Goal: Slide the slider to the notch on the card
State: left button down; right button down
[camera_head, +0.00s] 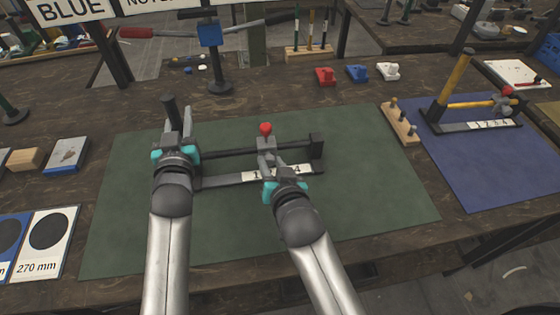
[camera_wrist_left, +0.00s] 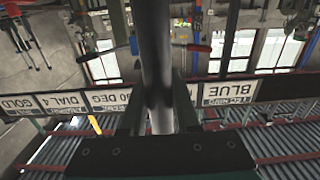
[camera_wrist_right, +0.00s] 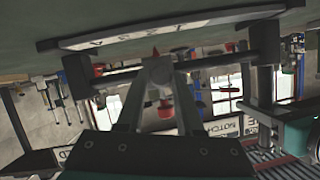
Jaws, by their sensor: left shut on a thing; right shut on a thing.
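The black press (camera_head: 215,180) stands on the green mat, with a horizontal bar between two end posts. The grey slider (camera_head: 266,144) with a red knob (camera_head: 265,128) sits on the bar, level with the left part of the white number strip (camera_head: 255,175). The strip shows 1 at left and 4 at right; my right gripper hides its middle. My right gripper (camera_head: 269,158) is shut on the slider. My left gripper (camera_head: 173,142) is shut on the upright black handle (camera_head: 168,106) at the press's left end. A hanging card (camera_head: 138,3) reads "NOTC...", its number cut off.
A wooden peg block (camera_head: 400,124) stands between the mats. Red, blue and white small parts (camera_head: 357,73) lie behind. The green mat (camera_head: 380,190) is clear to the right.

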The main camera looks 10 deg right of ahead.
jog(key=c, duration=0.5)
grip_release()
jog(key=shift+c, duration=0.2)
jog(key=shift+s, duration=0.1)
jog(key=v, duration=1.1)
jog(key=shift+s+r, duration=0.15)
jog(key=shift+s, duration=0.2)
jog(key=shift+d, duration=0.1)
